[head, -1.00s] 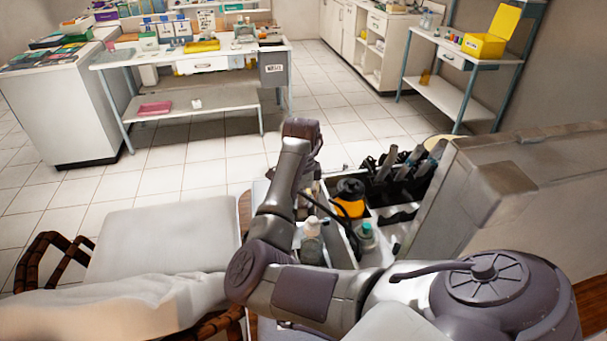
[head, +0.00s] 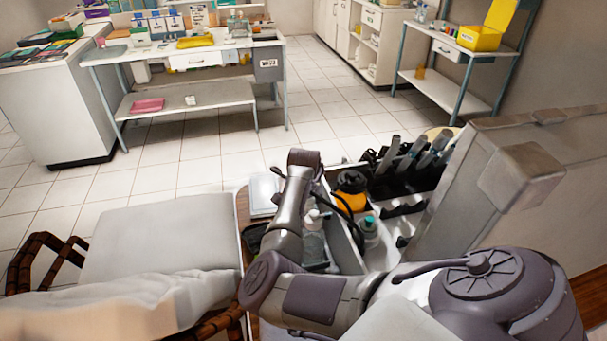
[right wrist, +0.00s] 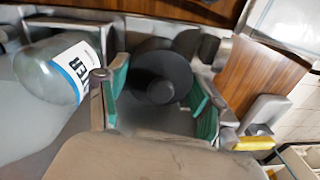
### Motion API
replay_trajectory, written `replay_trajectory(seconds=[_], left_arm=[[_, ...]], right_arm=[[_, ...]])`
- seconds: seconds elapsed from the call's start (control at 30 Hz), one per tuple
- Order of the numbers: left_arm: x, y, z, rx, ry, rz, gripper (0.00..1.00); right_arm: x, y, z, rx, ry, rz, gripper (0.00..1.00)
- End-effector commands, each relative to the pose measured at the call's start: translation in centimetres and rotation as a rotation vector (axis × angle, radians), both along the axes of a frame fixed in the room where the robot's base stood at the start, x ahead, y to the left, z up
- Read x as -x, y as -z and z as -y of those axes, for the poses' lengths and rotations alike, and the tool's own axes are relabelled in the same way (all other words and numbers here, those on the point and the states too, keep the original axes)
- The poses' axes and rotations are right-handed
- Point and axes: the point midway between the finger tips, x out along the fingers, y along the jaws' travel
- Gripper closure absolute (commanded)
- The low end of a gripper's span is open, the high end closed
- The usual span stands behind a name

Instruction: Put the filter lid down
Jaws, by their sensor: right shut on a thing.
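The filter lid (right wrist: 160,62) is a dark round disc with a knob in its middle, seen in the right wrist view. My right gripper (right wrist: 160,92) has a green-padded finger on each side of it and is shut on it. I cannot tell whether the lid touches anything below. In the head view my right arm reaches forward over the bedside tray area, and its own links hide the gripper and the lid. My left gripper is not in view.
A clear bottle with a blue and white label (right wrist: 50,72) lies close to the left finger in the wrist view. A divided case (head: 345,240) holds bottles, a black-and-orange container (head: 350,192) and dental handpieces (head: 405,155). A pale chair (head: 160,240) stands left.

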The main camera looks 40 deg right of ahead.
Motion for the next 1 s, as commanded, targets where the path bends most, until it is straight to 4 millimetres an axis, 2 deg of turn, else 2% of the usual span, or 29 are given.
replay_trajectory(seconds=[0.03, 0.17, 0.57, 0.67, 1.0], left_arm=[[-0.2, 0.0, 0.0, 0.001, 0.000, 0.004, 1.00], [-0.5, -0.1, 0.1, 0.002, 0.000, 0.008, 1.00], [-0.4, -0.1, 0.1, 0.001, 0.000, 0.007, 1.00], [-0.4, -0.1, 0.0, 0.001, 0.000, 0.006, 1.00], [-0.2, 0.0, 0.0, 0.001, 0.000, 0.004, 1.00]], right_arm=[[0.0, 0.1, 0.0, 0.000, 0.000, 0.000, 0.28], [0.0, 0.0, 0.0, 0.000, 0.000, 0.000, 0.08], [0.0, -0.5, 0.0, 0.001, 0.001, 0.001, 0.08], [0.0, -1.8, 0.0, 0.001, 0.000, 0.003, 0.08], [0.3, -8.9, -0.2, 0.001, 0.001, 0.003, 0.08]])
